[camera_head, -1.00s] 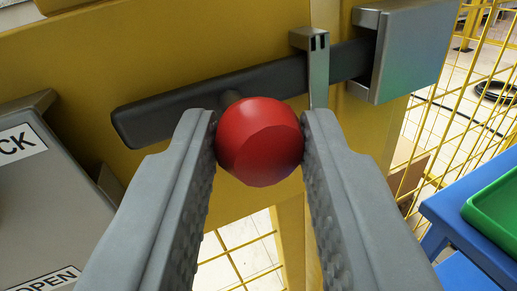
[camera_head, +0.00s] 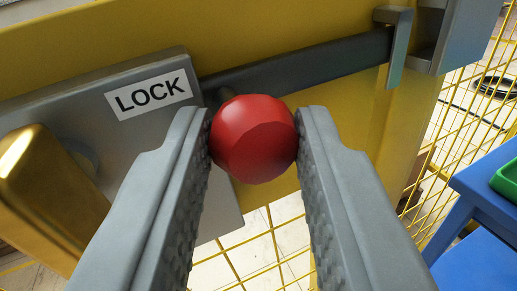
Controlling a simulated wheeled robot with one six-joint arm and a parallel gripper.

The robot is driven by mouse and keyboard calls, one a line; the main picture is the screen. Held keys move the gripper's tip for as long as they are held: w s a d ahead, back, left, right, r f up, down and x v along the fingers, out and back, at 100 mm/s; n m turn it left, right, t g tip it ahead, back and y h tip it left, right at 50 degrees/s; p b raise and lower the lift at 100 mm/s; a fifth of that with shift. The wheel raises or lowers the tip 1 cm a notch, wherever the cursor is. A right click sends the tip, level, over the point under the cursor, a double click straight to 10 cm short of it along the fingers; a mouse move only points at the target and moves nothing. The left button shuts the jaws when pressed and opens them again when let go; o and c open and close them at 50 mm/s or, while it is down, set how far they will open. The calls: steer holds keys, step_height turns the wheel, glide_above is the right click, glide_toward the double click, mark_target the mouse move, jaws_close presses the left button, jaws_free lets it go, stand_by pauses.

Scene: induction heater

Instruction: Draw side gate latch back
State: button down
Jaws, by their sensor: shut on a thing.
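The side gate latch is a dark flat bar (camera_head: 310,69) with a red ball knob (camera_head: 254,139) near its left end. My gripper (camera_head: 254,140) is shut on the red knob, one finger on each side. The bar's left end lies at the edge of a grey box with a LOCK label (camera_head: 148,95). Its right end sits in a metal guide bracket (camera_head: 398,45). The metal keeper (camera_head: 455,40) at the right stands apart from the bar's end, with its opening showing.
A brass-coloured handle (camera_head: 45,190) stands out from the grey box at the left. Yellow mesh fence (camera_head: 480,105) is at the right. A blue stand (camera_head: 480,210) with a green tray (camera_head: 508,180) is at the lower right.

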steer(key=c, duration=1.5)
jaws_free()
steer(key=shift+a, duration=0.15)
steer(key=o, duration=0.4)
steer(key=shift+a, duration=0.2)
steer(key=shift+s, duration=0.1)
steer(key=s, duration=1.1)
steer(key=s+a, duration=0.1)
steer(key=s, duration=0.5)
steer(key=shift+s, duration=0.1)
steer(key=s+d+r+n+y, duration=0.2)
steer(key=s+d+r, duration=0.2)
steer(key=s+r, duration=0.85)
steer(key=shift+g+h, duration=0.3)
steer(key=shift+h, duration=0.1)
steer(key=s+d+r, duration=0.1)
steer(key=s, duration=0.5)
steer(key=s+d+r, duration=0.1)
steer(key=s+r, duration=0.1)
steer(key=s, duration=0.4)
steer(key=s+d+r, duration=0.1)
steer(key=s, duration=0.5)
steer(key=shift+s+d+r, duration=0.2)
steer(key=shift+s+d, duration=0.05)
steer(key=shift+d, duration=0.1)
